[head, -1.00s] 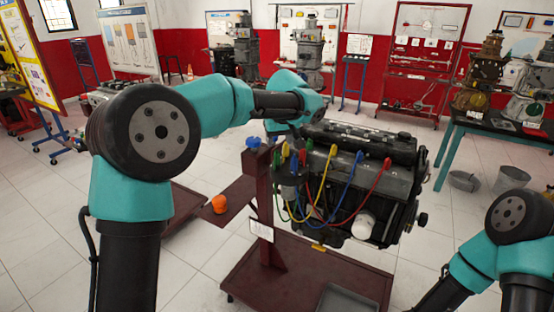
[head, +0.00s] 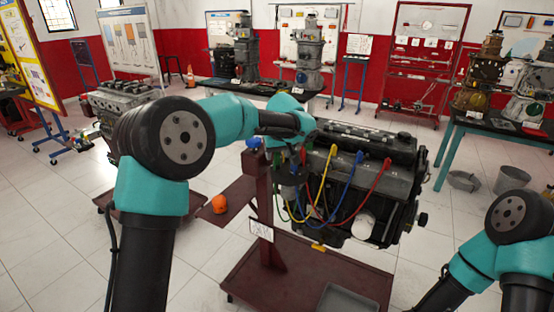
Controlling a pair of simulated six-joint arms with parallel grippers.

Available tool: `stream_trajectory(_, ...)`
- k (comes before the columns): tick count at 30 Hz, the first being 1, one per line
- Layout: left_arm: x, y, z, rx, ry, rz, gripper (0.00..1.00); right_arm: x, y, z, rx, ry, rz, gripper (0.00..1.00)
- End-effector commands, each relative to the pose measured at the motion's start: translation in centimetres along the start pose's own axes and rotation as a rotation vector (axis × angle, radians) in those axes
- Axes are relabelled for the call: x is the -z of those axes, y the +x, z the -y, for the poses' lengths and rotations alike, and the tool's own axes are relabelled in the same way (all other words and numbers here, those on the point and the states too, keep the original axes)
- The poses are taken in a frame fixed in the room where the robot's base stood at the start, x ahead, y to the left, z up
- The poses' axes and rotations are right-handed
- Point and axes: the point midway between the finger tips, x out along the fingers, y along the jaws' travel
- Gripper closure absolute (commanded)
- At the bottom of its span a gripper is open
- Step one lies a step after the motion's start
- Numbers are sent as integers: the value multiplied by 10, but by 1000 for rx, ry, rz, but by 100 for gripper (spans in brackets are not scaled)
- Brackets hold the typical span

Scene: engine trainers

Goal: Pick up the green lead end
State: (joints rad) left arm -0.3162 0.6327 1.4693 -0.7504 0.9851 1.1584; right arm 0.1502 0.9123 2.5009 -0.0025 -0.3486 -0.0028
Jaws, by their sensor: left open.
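The engine (head: 385,185) hangs on a dark red stand. Yellow (head: 333,150), blue (head: 359,157) and red (head: 387,163) lead ends sit in a row along its top. Their cables loop down to the left, towards the dark distributor (head: 290,190). A thin green cable shows low beside the distributor; the green lead end is not clearly visible, as my left arm and gripper cover that area. My left gripper (head: 293,158) is open, just above the distributor, and points down. Its fingertips are hard to make out. My right arm is at the lower right, with its gripper out of view.
An orange object (head: 219,204) lies on the stand's side shelf (head: 240,196). A blue part (head: 253,142) tops the stand post, close to my left arm. A grey tray (head: 346,302) lies on the stand's base.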

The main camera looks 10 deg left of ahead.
Motion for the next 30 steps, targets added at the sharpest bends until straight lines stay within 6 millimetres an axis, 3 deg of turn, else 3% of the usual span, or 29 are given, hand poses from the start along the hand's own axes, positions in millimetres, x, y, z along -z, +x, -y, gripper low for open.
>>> stream_trajectory(5,0,13,1,-1,-1,1,46,0,0,0,0,0,0,57)
stream_trajectory(19,0,13,0,-1,-1,0,47,0,0,0,0,0,0,57)
stream_trajectory(30,0,13,0,-1,-1,0,82,0,0,0,0,0,0,57)
